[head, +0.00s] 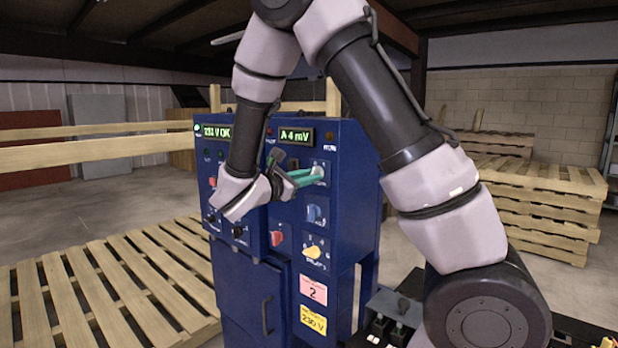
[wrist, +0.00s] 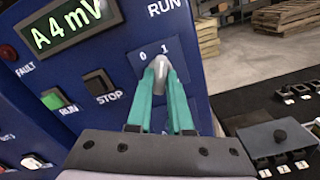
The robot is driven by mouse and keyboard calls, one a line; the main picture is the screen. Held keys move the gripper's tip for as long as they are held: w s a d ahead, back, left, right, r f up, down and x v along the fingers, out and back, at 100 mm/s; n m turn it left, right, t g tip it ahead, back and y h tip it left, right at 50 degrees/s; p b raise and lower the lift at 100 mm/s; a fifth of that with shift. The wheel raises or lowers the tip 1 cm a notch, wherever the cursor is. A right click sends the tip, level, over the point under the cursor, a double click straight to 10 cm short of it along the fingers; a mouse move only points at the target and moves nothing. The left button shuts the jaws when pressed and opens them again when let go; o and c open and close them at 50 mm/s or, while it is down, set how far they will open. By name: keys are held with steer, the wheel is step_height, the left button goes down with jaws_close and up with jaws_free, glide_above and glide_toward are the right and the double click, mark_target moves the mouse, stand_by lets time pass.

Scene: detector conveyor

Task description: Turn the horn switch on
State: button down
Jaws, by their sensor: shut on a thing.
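My gripper (wrist: 161,78) has teal fingers and is shut on a pale switch knob (wrist: 160,66) on a blue plate marked 0 and 1. The knob's tip lies just below the two marks, nearer the 1; its exact setting is hard to tell between the fingers. In the head view my gripper (head: 304,178) reaches the upper right of the blue cabinet (head: 345,255), below the A 4 mV display (head: 296,135). Other knobs below are a blue one (head: 315,214) and a yellow one (head: 314,252). I cannot read which switch is named horn.
A green RUN button (wrist: 54,99) and a dark STOP button (wrist: 99,82) sit left of the held knob. A dark surface with small switches (wrist: 280,138) lies to the right. Pallets (head: 115,285) lie left of the cabinet, and more are stacked (head: 540,205) behind right.

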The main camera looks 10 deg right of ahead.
steer(key=shift+m, duration=0.6)
steer(key=c, duration=0.8)
jaws_free()
steer(key=v, duration=1.1)
